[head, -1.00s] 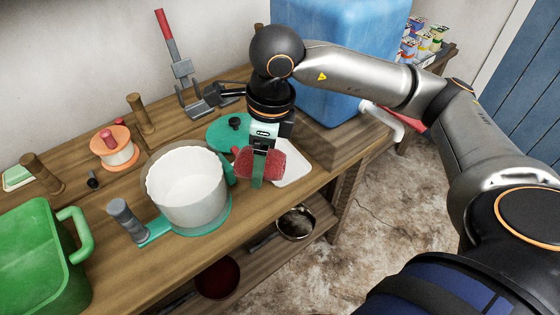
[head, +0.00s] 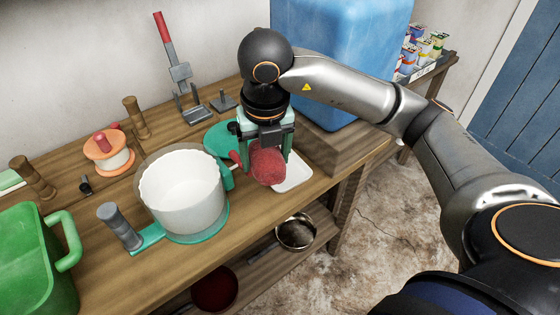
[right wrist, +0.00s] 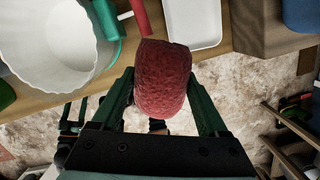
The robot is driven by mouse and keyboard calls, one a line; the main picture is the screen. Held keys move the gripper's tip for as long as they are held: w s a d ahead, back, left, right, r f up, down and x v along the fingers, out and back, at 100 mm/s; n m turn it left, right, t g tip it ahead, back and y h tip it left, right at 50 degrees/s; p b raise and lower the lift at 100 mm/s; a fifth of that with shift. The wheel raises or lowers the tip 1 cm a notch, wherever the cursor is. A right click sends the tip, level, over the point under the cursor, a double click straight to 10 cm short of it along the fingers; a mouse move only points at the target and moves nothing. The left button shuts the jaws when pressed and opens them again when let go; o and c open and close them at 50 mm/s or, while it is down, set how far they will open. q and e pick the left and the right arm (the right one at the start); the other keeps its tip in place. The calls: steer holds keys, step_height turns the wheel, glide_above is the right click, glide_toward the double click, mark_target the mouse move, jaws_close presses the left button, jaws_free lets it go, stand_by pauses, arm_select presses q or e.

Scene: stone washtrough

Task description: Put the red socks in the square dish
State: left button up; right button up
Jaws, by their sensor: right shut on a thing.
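The red socks (head: 267,168) are a rolled, textured red bundle held between the fingers of my right gripper (head: 265,158). In the right wrist view the bundle (right wrist: 163,80) sits between the two green fingers (right wrist: 160,92). The square dish (head: 293,174) is a shallow white dish with rounded corners on the wooden bench near its front edge. The socks are above the bench and overlap the dish's left part in the head view. In the right wrist view the dish (right wrist: 193,22) lies beyond the socks, and its inside looks empty where visible.
A blue container (head: 340,55) stands on a wooden block (head: 345,147) behind and right of the dish. A green tub (head: 30,265) is at far left. The bench's front edge is close.

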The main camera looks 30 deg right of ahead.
steer(key=w+d+f, duration=0.6)
steer(key=d+f, duration=0.1)
steer(key=shift+w+d+f, duration=0.15)
steer(key=shift+w+d, duration=0.1)
steer(key=shift+w, duration=0.05)
steer(key=shift+w+d+f, duration=0.25)
steer(key=shift+w+f, duration=0.05)
steer(key=shift+f, duration=0.1)
steer(key=shift+w+d+f, duration=0.1)
steer(key=shift+f, duration=0.85)
steer(key=shift+w+d+f, duration=0.1)
steer(key=shift+f, duration=0.85)
steer(key=shift+f, duration=0.15)
steer(key=o, duration=1.1)
steer(key=shift+o, duration=0.2)
